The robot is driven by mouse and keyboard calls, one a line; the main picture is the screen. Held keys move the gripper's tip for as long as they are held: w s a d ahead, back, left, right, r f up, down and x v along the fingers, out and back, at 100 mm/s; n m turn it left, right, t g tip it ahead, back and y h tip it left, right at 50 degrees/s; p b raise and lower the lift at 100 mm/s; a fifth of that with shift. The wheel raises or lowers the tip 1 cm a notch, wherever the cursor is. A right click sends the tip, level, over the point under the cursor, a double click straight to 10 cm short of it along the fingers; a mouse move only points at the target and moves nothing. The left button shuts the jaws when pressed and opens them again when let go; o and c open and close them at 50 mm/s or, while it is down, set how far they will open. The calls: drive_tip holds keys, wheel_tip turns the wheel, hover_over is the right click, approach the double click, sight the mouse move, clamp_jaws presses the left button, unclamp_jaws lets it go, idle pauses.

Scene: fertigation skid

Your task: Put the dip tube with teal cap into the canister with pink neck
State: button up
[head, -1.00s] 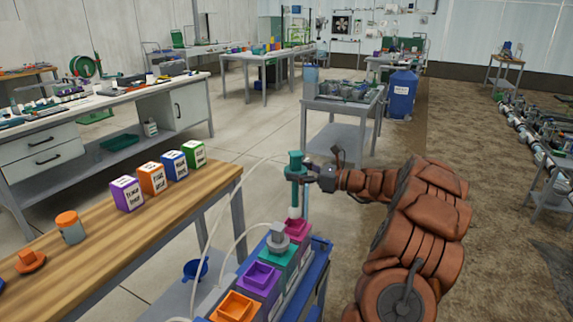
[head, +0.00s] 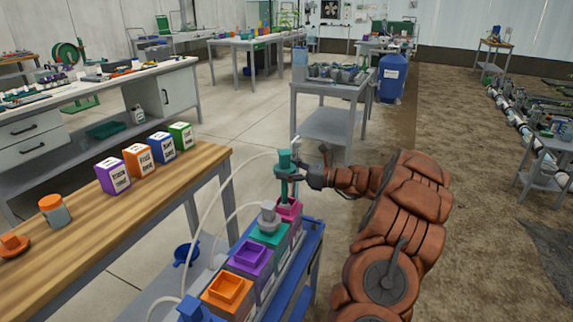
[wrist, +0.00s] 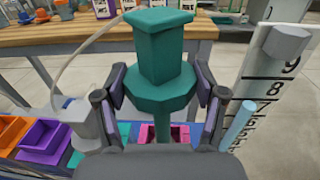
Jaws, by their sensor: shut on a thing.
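My gripper (head: 289,172) is shut on the dip tube with teal cap (head: 285,161), just below the cap's top. The tube is upright above the canister with pink neck (head: 289,208), at the far end of a row of canisters. In the wrist view, the teal cap (wrist: 160,48) stands between the two fingers of my gripper (wrist: 160,92), and the green tube runs down in front of the pink neck (wrist: 147,135). The tube's lower end meets the neck in the picture; I cannot tell how far inside it is.
Beside it stand teal (head: 270,234), purple (head: 250,258) and orange (head: 228,290) necked canisters on a blue cart. A grey cap with a pale hose sits on the teal one. A wooden bench (head: 130,205) with labelled boxes is left. A ruled board (wrist: 272,85) stands right in the wrist view.

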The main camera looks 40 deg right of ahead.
sight(287, 203)
drive_tip(key=shift+f+b, duration=0.85)
drive_tip(key=shift+f, duration=4.65)
drive_tip(key=o, duration=1.4)
drive_tip(key=v, duration=1.2)
